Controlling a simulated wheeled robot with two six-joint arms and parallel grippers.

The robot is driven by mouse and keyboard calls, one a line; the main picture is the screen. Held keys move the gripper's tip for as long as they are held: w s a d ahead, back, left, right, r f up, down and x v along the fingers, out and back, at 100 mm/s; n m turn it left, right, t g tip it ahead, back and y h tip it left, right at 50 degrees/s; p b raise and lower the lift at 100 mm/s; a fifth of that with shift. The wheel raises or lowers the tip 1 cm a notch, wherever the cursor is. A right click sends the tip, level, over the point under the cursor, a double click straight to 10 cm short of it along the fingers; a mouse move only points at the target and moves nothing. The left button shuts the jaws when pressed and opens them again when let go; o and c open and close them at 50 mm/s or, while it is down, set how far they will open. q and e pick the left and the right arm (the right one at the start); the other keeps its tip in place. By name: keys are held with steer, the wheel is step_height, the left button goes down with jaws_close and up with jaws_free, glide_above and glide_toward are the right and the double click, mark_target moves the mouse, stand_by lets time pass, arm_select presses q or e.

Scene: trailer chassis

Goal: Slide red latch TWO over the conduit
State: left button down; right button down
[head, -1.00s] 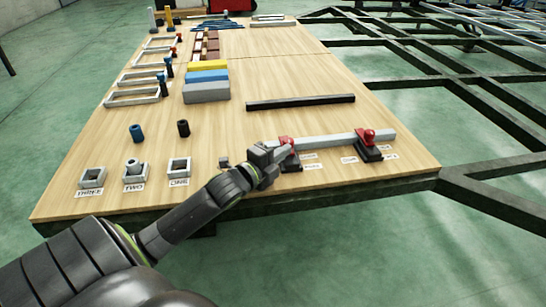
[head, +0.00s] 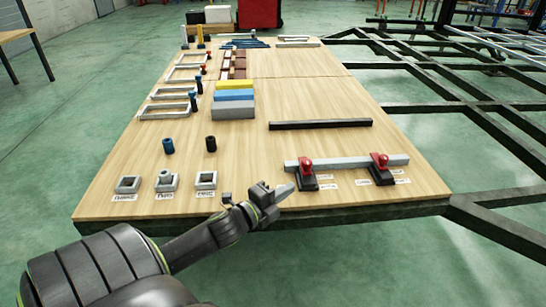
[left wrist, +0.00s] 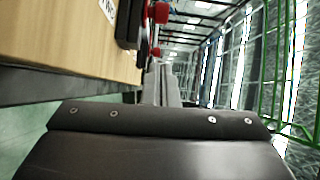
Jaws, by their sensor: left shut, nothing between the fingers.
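The conduit (head: 345,162) is a long grey bar lying across two black clamp blocks near the table's front right. The left block carries a red latch (head: 305,165), the right block another red latch (head: 380,160). Both latches appear at the bar; I cannot tell how fully each covers it. Their labels are too small to read surely. My left gripper (head: 287,190) is shut and empty, just left of the left block, near the front edge, apart from the red part. In the left wrist view its fingers (left wrist: 164,85) point toward red parts (left wrist: 160,12). My right gripper is not in view.
A black bar (head: 320,124) lies behind the conduit. Several square sockets (head: 205,180) and two short cylinders (head: 211,144) stand to the left. Coloured blocks (head: 234,96) lie further back. A dark frame (head: 505,220) adjoins the table's right side.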

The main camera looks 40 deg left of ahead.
arm_select(q)
steer(key=shift+s+p, duration=0.45)
steer(key=shift+s, duration=0.4)
steer(key=shift+s+f+b, duration=0.2)
steer(key=shift+s+b, duration=0.1)
steer(key=shift+b, duration=0.05)
steer(key=shift+s+a, duration=0.1)
steer(key=shift+s, duration=0.2)
steer(key=shift+s+r+b, duration=0.1)
steer(key=shift+s+b, duration=0.35)
steer(key=shift+b, duration=0.1)
steer(key=shift+s+r, duration=0.1)
steer(key=shift+s, duration=0.15)
